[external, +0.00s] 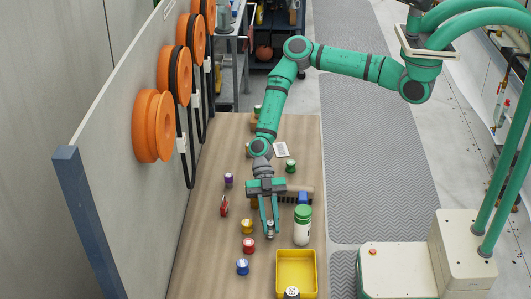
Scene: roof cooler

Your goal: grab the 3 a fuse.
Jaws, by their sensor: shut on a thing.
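My gripper (269,231) points down over the wooden table, its two fingers closed around a small grey cylinder (270,227). The cylinder looks like one of the fuse-like capped pieces, but its label is too small to read. Whether it touches the table I cannot tell. Similar small pieces stand on the table: yellow (247,226), red (248,245) and blue (242,267) just left of my gripper, purple (228,180) and green (291,166) farther back. A dark one with a pale top (291,293) is at the yellow bin's front edge. I cannot read which is 3 A.
A white bottle with a green cap (302,230) stands close to my gripper's right. A yellow bin (282,276) is at the front right. A red item (224,206) and a brush-like thing (300,191) lie nearby. A panel with orange reels (152,125) borders the table's left.

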